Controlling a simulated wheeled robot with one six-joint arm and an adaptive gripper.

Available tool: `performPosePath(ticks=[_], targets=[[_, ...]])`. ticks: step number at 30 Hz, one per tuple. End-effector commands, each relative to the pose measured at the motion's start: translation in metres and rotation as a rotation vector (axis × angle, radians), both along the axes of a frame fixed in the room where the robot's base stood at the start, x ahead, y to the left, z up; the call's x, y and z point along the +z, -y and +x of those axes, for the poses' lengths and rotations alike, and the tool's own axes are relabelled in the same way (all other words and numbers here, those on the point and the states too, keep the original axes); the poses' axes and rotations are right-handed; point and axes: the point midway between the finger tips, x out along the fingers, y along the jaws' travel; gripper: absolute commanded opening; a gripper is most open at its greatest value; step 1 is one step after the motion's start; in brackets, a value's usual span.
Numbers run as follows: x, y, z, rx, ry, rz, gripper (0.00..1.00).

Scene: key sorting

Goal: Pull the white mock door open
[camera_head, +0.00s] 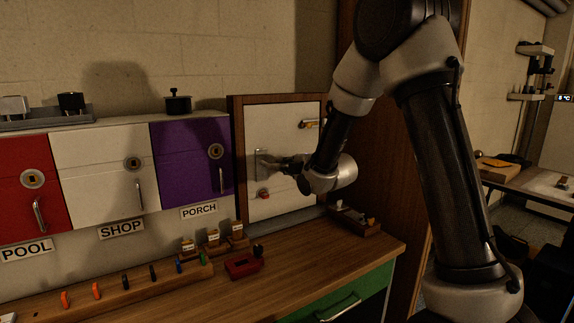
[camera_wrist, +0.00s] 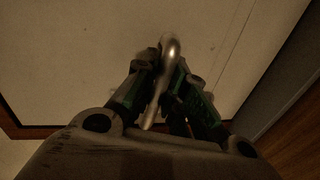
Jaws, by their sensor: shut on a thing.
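The white mock door (camera_head: 285,130) sits in a brown wooden frame (camera_head: 238,150) at the back of the bench, right of the coloured cabinets. It looks closed or nearly closed in its frame. My gripper (camera_head: 266,163) is at the left part of the door, at its metal pull handle (camera_head: 260,155). In the wrist view, the gripper fingers (camera_wrist: 162,90) close around the curved metal handle (camera_wrist: 170,50), with the white door panel (camera_wrist: 90,50) behind. A brass lever (camera_head: 312,123) is at the door's upper right, and a small red piece (camera_head: 264,195) is below the gripper.
Red, white and purple cabinets (camera_head: 190,165) stand to the left. A key rack (camera_head: 130,283), a red block (camera_head: 243,265) and small labelled holders (camera_head: 213,240) lie on the wooden bench (camera_head: 320,260). A small tray (camera_head: 353,220) stands at the right. The bench in front of the door is mostly clear.

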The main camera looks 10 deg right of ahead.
Motion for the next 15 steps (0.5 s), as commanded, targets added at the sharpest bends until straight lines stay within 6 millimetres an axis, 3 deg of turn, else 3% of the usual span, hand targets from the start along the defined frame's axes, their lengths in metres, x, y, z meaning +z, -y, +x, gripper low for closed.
performPosePath(ticks=[15], targets=[[-0.025,-0.007,-0.002,-0.001,-0.118,0.352,0.00]])
